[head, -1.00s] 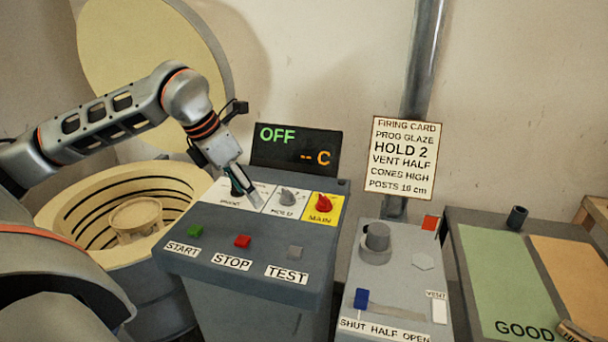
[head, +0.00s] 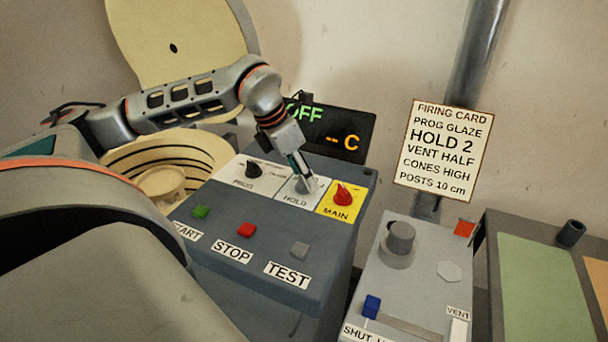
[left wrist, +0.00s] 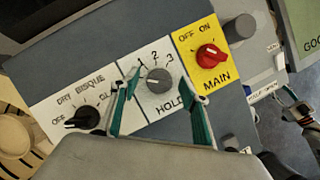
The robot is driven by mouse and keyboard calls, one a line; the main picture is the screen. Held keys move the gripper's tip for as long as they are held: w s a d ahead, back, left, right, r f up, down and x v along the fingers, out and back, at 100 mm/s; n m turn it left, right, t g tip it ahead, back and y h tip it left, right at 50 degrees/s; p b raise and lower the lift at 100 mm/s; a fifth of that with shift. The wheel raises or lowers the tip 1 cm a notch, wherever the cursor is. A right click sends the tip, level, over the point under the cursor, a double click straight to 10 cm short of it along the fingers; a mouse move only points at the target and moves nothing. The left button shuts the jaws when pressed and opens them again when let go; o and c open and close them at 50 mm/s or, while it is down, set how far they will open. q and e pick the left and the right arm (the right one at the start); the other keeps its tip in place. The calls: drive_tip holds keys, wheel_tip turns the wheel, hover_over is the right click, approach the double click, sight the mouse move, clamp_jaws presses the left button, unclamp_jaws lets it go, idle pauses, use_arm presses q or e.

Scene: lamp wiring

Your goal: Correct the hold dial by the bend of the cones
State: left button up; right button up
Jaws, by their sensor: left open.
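The grey hold dial (left wrist: 158,80) sits on a white plate marked 1, 2, 3. I cannot tell its exact setting. My left gripper (left wrist: 167,88) is open over it, one finger on each side; whether they touch it is unclear. In the head view my left gripper (head: 303,174) partly covers the hold dial (head: 305,185). The firing card (head: 443,150) reads HOLD 2, vent half, cones high. What seems to be my right gripper (left wrist: 300,112) shows small at the wrist view's right edge. No cones are in view.
The black program dial (left wrist: 86,118) and red main dial (left wrist: 210,56) flank the hold dial closely. The display (head: 328,130) reads OFF. Start (head: 201,211), stop (head: 246,230) and test (head: 300,250) buttons are in front. The open kiln (head: 195,150) is behind left.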

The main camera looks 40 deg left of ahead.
use_arm(q)
drive_tip(key=shift+w+f, duration=0.1)
drive_tip(key=shift+f, duration=0.25)
use_arm(e)
drive_tip(key=shift+w+r, duration=0.25)
drive_tip(key=shift+r, duration=0.05)
use_arm(q)
drive_tip(key=c, duration=1.1)
